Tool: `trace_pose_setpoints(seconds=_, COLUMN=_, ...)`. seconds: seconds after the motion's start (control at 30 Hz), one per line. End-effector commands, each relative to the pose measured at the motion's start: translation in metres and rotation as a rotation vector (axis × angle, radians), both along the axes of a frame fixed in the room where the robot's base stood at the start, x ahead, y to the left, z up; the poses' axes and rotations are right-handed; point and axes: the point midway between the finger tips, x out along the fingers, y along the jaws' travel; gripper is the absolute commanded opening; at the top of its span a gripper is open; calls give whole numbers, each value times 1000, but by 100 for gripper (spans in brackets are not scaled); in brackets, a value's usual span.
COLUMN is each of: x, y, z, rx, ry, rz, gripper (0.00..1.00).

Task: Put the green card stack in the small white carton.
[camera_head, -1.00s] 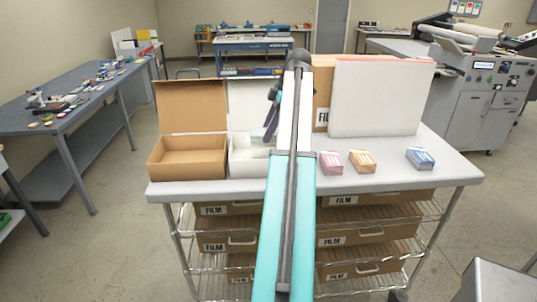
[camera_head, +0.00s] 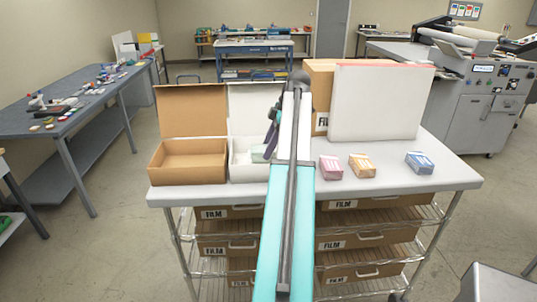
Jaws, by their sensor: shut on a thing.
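The small white carton (camera_head: 247,174) stands open on the table with its lid raised at the back. My gripper (camera_head: 268,145) points down over the right part of this carton, partly hidden behind my arm. It is shut on the green card stack (camera_head: 258,154), a pale green block low at the carton's opening. My arm hides the stack's right side. I cannot tell whether the stack touches the carton floor.
A brown open carton (camera_head: 187,176) stands directly left of the white one. Pink (camera_head: 331,168), orange (camera_head: 362,166) and blue (camera_head: 419,163) card stacks lie on the white table (camera_head: 400,187) at right. A large white panel (camera_head: 380,102) and a brown film box (camera_head: 320,98) stand behind.

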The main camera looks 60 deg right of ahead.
Motion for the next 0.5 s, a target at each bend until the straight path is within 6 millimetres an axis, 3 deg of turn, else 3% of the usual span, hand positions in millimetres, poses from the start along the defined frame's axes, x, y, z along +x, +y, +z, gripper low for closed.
trace_pose_setpoints(seconds=0.3, x=-1, y=1, z=-28, rx=0, ry=0, rz=0, gripper=16)
trace_pose_setpoints(seconds=0.5, x=-1, y=0, z=-31, rx=0, ry=0, rz=0, gripper=16)
